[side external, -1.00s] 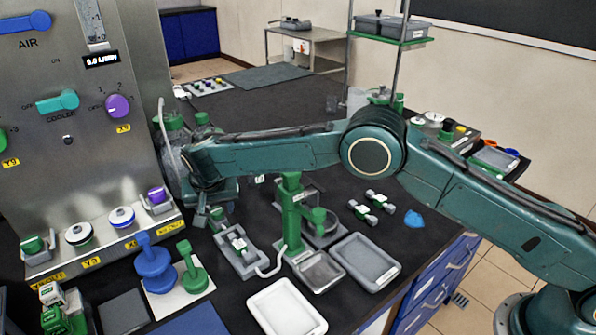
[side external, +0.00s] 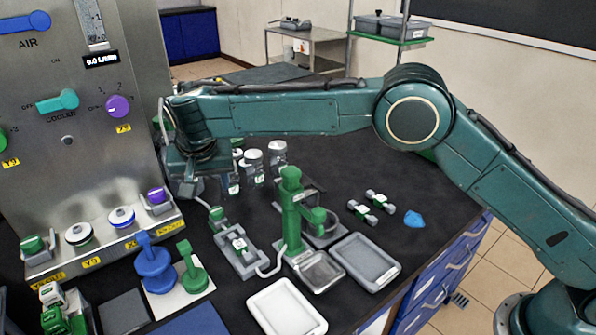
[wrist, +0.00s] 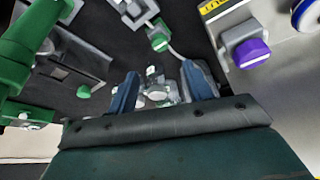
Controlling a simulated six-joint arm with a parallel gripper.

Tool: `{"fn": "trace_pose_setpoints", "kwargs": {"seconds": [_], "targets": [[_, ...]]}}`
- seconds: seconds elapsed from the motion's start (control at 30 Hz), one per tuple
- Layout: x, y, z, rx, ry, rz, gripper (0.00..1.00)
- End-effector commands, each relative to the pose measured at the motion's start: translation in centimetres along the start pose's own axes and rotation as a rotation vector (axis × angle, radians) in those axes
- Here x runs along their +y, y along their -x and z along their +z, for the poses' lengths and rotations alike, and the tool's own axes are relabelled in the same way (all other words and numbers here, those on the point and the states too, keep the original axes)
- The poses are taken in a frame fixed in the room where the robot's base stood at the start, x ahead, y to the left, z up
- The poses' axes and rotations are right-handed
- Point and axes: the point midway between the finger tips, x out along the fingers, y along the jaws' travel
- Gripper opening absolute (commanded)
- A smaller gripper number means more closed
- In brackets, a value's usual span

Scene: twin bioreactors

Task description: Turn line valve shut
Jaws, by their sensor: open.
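My gripper (wrist: 163,88) points down with its two blue fingers apart. In the wrist view, a small pale grey fitting with a round part (wrist: 157,92) shows between the fingers; I cannot tell whether it touches them. A thin line runs from it to a small green-topped block (wrist: 158,41), which also shows in the side view (side external: 216,213). I cannot tell for sure which of these is the line valve. In the side view my wrist hangs close to the steel panel, and the fingertips are hard to make out.
The steel panel (side external: 75,165) stands at the left, with a purple-topped holder (side external: 157,197) on its ledge. A green stand (side external: 291,215), grey tray (side external: 365,262) and white tray (side external: 287,308) are in front.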

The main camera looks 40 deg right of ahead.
Motion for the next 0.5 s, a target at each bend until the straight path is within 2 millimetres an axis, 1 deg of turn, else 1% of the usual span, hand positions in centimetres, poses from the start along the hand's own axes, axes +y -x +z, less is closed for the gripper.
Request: {"fn": "trace_pose_setpoints", "kwargs": {"seconds": [0.03, 0.2, 0.33, 0.5], "targets": [[-0.1, 0.7, 0.0, 0.002, 0.000, -0.003, 0.50], [-0.1, 2.1, 0.0, 0.001, 0.001, -0.001, 0.50], [0.0, 2.5, 0.0, 0.001, 0.001, 0.000, 0.50], [0.0, 2.5, 0.0, 0.001, 0.000, 0.000, 0.50]]}}
